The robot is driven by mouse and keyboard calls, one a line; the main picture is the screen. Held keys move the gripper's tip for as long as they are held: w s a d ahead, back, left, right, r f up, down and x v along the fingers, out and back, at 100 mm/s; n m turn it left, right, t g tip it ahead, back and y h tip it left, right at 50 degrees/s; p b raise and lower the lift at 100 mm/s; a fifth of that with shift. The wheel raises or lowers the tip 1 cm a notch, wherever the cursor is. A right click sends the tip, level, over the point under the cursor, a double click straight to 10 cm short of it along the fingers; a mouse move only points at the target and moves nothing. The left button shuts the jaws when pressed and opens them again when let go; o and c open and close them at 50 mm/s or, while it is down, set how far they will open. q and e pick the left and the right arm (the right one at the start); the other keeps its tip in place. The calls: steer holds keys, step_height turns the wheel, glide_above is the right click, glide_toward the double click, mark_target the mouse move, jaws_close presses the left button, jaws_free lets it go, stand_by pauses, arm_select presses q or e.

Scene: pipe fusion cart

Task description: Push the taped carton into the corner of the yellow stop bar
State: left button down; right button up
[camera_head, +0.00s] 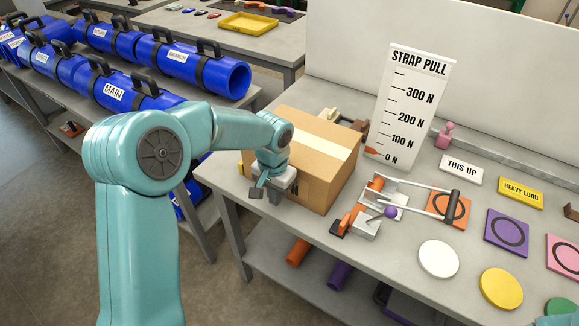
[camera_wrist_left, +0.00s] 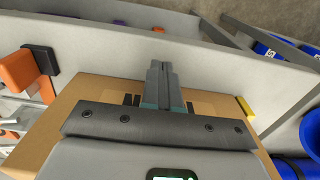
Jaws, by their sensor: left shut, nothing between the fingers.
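The taped carton (camera_head: 325,170) is a brown box with a pale tape strip across its top, standing on the grey table. It also shows behind my gripper in the wrist view (camera_wrist_left: 62,108). My left gripper (camera_head: 260,189) is shut and empty, low at the carton's near left side. In the wrist view its fingers (camera_wrist_left: 158,72) are together and reach past the carton's edge; whether they touch it I cannot tell. A small piece of the yellow stop bar (camera_head: 241,165) shows left of the carton, also in the wrist view (camera_wrist_left: 245,107). The carton hides the rest. My right gripper is not in view.
Right of the carton stand a metal device with an orange part (camera_head: 376,184) and a purple-knobbed clamp (camera_head: 390,212). A STRAP PULL board (camera_head: 410,110) stands behind. Coloured discs and tiles lie further right. The table's front edge (camera_head: 235,225) is close to the gripper.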

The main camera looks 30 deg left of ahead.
arm_select(q)
steer(key=shift+w+p, duration=0.8)
steer(key=shift+w, duration=1)
steer(key=shift+s+f, duration=0.1)
steer(key=shift+s+b, duration=0.25)
steer(key=shift+b, duration=0.1)
steer(key=shift+s+b, duration=0.75)
steer(key=shift+s, duration=0.9)
step_height(320, 180, up, 12)
steer(key=p, duration=0.8)
steer(key=shift+p, duration=0.4)
